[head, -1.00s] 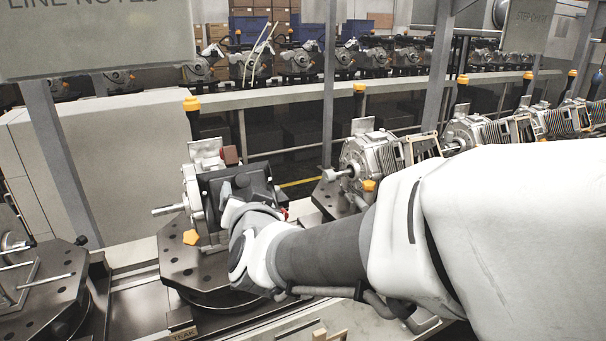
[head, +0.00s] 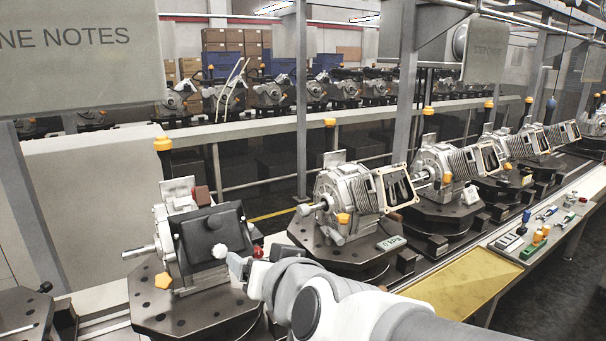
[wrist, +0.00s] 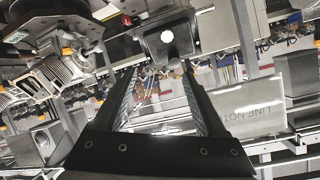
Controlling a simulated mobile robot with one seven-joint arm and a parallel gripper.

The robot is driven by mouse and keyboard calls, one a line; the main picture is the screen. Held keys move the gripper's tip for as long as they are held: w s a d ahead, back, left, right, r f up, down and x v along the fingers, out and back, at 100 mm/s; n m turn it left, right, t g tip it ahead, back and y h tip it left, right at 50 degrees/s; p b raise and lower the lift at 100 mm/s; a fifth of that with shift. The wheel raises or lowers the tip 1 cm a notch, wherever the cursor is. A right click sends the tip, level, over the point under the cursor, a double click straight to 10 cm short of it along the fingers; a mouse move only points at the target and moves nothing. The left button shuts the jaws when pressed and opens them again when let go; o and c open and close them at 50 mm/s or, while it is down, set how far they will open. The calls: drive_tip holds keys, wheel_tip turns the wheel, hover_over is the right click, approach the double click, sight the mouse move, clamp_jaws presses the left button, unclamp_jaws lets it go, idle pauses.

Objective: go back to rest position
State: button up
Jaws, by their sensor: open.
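My arm reaches in from the bottom right of the head view. My gripper shows small and partly hidden by the wrist, just right of the nearest engine (head: 180,235). In the wrist view the two long dark fingers of my gripper (wrist: 158,68) stand apart with nothing between them. The nearest engine has a dark cover (head: 212,235) with a white knob (head: 219,251) at its lower edge. The cover and knob also show beyond the fingertips in the wrist view (wrist: 167,36). I cannot tell the exact gap from the gripper to the cover.
Engines on dark round fixtures line the conveyor, including a second engine (head: 342,200). A yellow panel (head: 455,290) and a tool bench (head: 560,225) are at right. Grey posts (head: 300,100) and a notes board (head: 70,45) stand behind.

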drive_tip(key=s+d+f+g+h, duration=0.2)
drive_tip(key=s+d, duration=0.2)
drive_tip(key=d, duration=0.3)
drive_tip(key=s+d+f+g+h, duration=0.2)
drive_tip(key=s+d, duration=0.2)
drive_tip(key=d, duration=0.3)
drive_tip(key=s+d+f+m+g+h, duration=0.1)
drive_tip(key=s+d+f+g+h, duration=0.1)
drive_tip(key=s+d, duration=0.2)
drive_tip(key=d, duration=0.3)
